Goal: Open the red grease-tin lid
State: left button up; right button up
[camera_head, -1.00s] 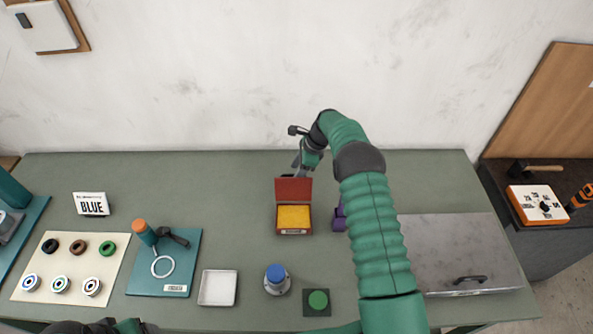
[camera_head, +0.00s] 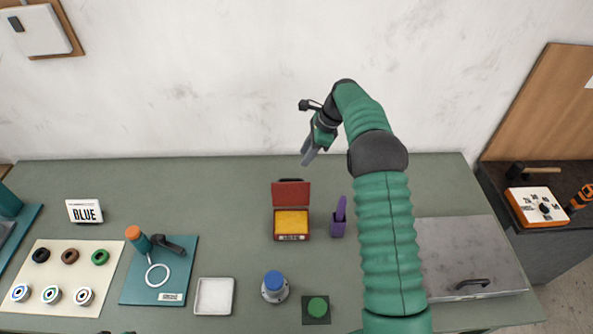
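The red grease tin (camera_head: 291,237) sits on the bench, with yellow grease showing inside. Its red lid (camera_head: 291,194) is raised at the tin's back edge, standing open. My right gripper (camera_head: 307,158) is in the air above and behind the lid, apart from it. Its grey fingers point down and left and hold nothing I can see; they overlap, so their opening is unclear. My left gripper is not in view.
A purple holder (camera_head: 338,228) with a purple tool stands right of the tin. A white tray (camera_head: 214,296), a blue-topped part (camera_head: 274,287) and a green button (camera_head: 317,307) lie in front. A metal-lidded box (camera_head: 465,255) is at right. The back left bench is mostly clear.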

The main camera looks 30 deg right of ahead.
jog(key=v, duration=0.5)
jog(key=shift+s+d+r, duration=0.1)
jog(key=shift+d+r, duration=0.1)
jog(key=shift+r, duration=0.1)
